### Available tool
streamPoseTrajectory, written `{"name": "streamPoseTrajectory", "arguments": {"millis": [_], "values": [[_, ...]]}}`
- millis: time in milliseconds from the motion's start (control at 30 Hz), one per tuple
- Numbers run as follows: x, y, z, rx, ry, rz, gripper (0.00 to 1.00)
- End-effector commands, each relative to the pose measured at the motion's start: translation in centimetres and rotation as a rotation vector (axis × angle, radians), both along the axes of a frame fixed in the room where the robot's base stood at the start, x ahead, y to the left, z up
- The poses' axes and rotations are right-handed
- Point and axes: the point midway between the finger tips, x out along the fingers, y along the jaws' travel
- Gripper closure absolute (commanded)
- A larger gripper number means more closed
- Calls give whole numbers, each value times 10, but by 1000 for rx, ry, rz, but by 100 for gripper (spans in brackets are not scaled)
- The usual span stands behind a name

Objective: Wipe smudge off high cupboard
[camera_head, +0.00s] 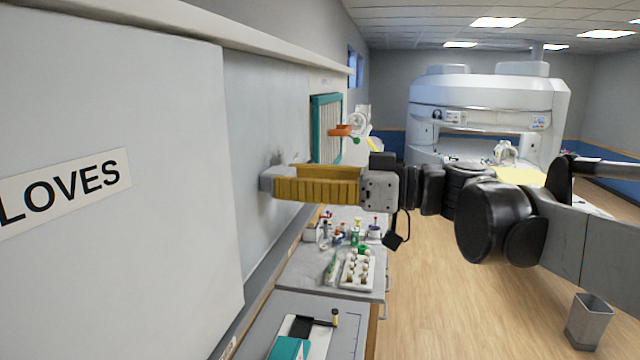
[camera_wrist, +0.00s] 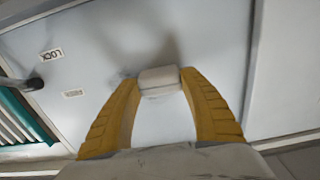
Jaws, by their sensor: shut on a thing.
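My gripper (camera_head: 275,182) reaches left to the grey front of the high cupboard (camera_head: 262,110). Its two yellow fingers are shut on a small pale grey block (camera_head: 266,179). In the wrist view the block (camera_wrist: 158,80) sits between the fingertips, against or very close to the cupboard front (camera_wrist: 100,30); I cannot tell if it touches. A faint dark smudge (camera_head: 277,157) shows just above the block in the head view. In the wrist view a dim dark patch lies around the block, and I cannot separate smudge from shadow.
A nearer cupboard door (camera_head: 120,230) with a "LOVES" label stands at the left. Below is a counter with a white rack (camera_head: 357,270), small bottles and a teal box (camera_head: 290,348). A teal-framed unit (camera_head: 327,128) is beyond. A bin (camera_head: 588,320) stands on open floor at right.

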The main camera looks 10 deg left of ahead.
Motion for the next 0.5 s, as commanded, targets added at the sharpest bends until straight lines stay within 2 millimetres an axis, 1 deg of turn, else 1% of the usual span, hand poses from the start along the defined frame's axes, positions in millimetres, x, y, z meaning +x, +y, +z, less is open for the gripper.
{"name": "streamPoseTrajectory", "arguments": {"millis": [100, 333, 500], "values": [[12, -2, 0, 0, 0, -1, 74], [24, -3, 0, 0, 0, -1, 74], [40, -3, 0, 0, 0, -1, 74]]}}
